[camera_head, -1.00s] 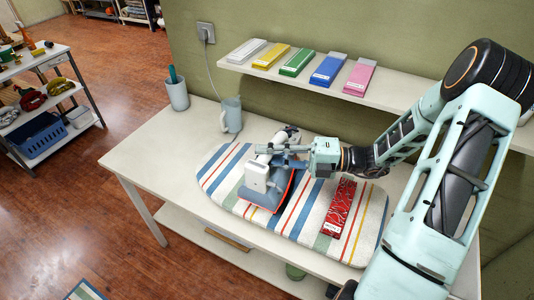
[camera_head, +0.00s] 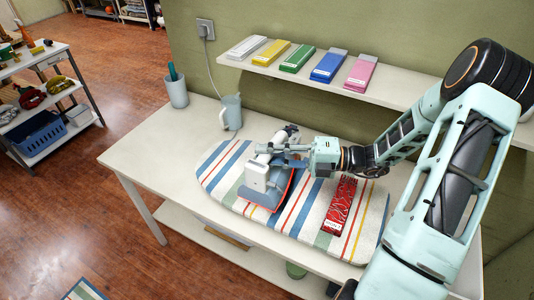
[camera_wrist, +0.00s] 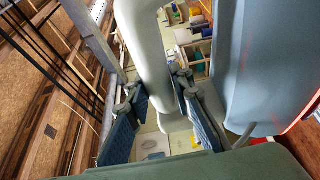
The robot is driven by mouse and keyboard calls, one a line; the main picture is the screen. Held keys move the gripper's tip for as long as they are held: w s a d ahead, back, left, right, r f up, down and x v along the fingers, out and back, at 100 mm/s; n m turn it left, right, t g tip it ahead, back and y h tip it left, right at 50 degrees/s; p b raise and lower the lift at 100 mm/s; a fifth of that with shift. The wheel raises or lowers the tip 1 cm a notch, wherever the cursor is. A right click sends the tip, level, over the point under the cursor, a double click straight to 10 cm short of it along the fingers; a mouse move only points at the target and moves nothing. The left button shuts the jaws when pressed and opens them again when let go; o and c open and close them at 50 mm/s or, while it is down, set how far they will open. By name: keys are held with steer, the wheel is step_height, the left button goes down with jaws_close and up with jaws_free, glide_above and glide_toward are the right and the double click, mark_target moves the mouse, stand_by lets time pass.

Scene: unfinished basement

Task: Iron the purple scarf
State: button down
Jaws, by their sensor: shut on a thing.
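My gripper (camera_head: 284,156) is shut on the handle of a blue and white iron (camera_head: 257,177). The iron rests or hovers on its side of the striped ironing board (camera_head: 212,166); I cannot tell if it touches. In the wrist view, my gripper's fingers (camera_wrist: 160,115) sit on both sides of the iron's pale handle (camera_wrist: 148,55), with its blue body (camera_wrist: 262,60) at right. A folded red patterned cloth (camera_head: 340,207) lies flat on the board, right of the iron. I see no clearly purple scarf.
The board lies on a white table (camera_head: 150,152). A grey mug (camera_head: 231,112) and a cup with a teal item (camera_head: 177,93) stand at the back left. A cart (camera_head: 60,92) stands far left.

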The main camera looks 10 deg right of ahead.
steer(key=shift+f, duration=0.45)
stand_by(1.6)
steer(key=shift+w+d, duration=0.65)
steer(key=shift+w, duration=0.15)
stand_by(0.6)
steer(key=shift+s+a+p, duration=0.55)
steer(key=shift+s+p, duration=0.05)
steer(key=shift+s, duration=0.15)
steer(key=shift+s+a+p, duration=0.55)
steer(key=shift+s+p, duration=0.05)
steer(key=shift+s, duration=0.15)
stand_by(0.7)
steer(key=shift+w+d, duration=0.5)
steer(key=shift+w, duration=0.2)
stand_by(1.1)
